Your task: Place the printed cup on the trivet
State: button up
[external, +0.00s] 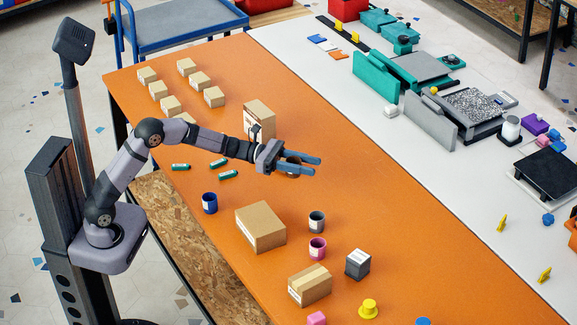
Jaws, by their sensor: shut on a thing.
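My gripper (316,166) is over the orange table, its two blue fingers pointing right. A blue cup (209,203), a dark grey cup (317,222) and a magenta cup (318,248) stand on the orange surface, below the gripper in the picture. I cannot make out a trivet with certainty.
A large cardboard box (261,227) stands near the cups, and another box (259,120) is just behind the gripper. Green cylinders (220,162) lie left of it. The orange area right of the gripper is clear.

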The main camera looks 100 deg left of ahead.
jog(key=s+a+n+y, duration=0.2)
jog(key=s+a+y, duration=0.25)
jog(key=a, duration=0.65)
jog(key=n+y, duration=0.2)
send_over(302, 164)
jog(key=shift+g, duration=0.3)
jog(key=shift+f+p, duration=0.35)
jog(key=shift+f, duration=3.4)
jog(key=shift+f+b, duration=0.25)
jog(key=shift+b, duration=0.05)
jog(key=o, duration=1)
jog(key=shift+r, duration=0.1)
jog(key=shift+r+p, duration=0.15)
jog(key=shift+p, duration=0.15)
jog(key=shift+h, duration=0.35)
jog(key=b+v, duration=0.1)
jog(key=v, duration=1.1)
